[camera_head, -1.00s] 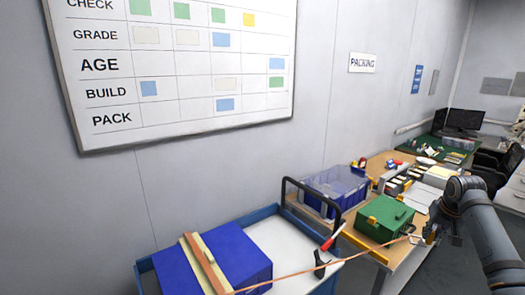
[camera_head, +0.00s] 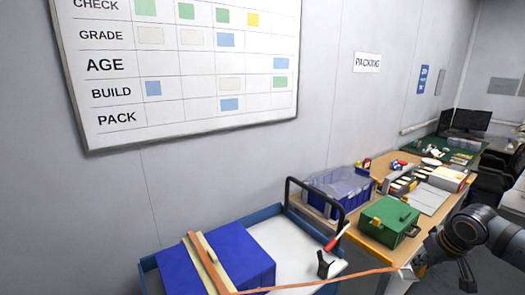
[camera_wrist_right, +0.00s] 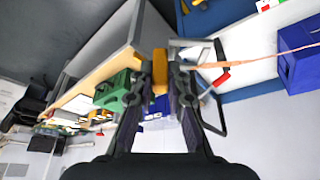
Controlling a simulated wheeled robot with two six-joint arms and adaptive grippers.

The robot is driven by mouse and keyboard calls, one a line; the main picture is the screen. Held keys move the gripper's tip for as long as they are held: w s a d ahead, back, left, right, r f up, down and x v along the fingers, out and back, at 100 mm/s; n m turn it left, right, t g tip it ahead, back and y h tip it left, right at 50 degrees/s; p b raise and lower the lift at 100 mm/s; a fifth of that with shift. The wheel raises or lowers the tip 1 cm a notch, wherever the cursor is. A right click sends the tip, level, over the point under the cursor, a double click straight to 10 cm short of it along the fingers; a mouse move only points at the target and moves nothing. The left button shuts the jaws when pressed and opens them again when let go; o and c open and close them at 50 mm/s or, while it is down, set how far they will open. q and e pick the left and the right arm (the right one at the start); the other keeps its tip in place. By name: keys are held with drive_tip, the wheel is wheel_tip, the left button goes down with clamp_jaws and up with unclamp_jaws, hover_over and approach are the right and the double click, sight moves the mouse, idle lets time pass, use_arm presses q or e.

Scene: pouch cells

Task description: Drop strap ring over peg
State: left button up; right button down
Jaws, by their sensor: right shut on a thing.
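An orange strap (camera_head: 318,284) runs from the blue box (camera_head: 243,258) on the cart to a pale metal ring (camera_head: 403,279) at my right gripper (camera_head: 420,262). In the right wrist view, my right gripper (camera_wrist_right: 161,72) is shut on an orange-yellow tab (camera_wrist_right: 160,82). The pale ring (camera_wrist_right: 196,45) shows just beyond the fingertips, with the strap (camera_wrist_right: 255,58) leading right from it. The ring is held in the air, apart from the cart. A black fitting with a red handle (camera_head: 333,242) stands on the cart; I cannot tell whether it includes the peg. My left gripper is not in view.
The blue-rimmed cart (camera_head: 280,236) has a black push handle (camera_head: 316,184) at its far right. A packing bench (camera_head: 377,246) beside it bears a green case (camera_head: 388,222) and a blue crate (camera_head: 338,193). The cart's white top is partly clear around the fitting.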

drive_tip(key=a+f+n, duration=0.1)
drive_tip(key=a+f, duration=0.2)
drive_tip(key=a, duration=0.7)
drive_tip(key=w+a+f, duration=0.1)
drive_tip(key=a+f, duration=0.2)
drive_tip(key=a, duration=0.6)
drive_tip(key=a+f+n, duration=0.1)
drive_tip(key=a+f, duration=0.2)
drive_tip(key=a, duration=0.7)
drive_tip(key=shift+y, duration=0.4)
drive_tip(key=f+b, duration=0.4)
drive_tip(key=shift+w+d+f+b, duration=0.3)
drive_tip(key=shift+f+b, duration=0.05)
drive_tip(key=shift+b, duration=0.05)
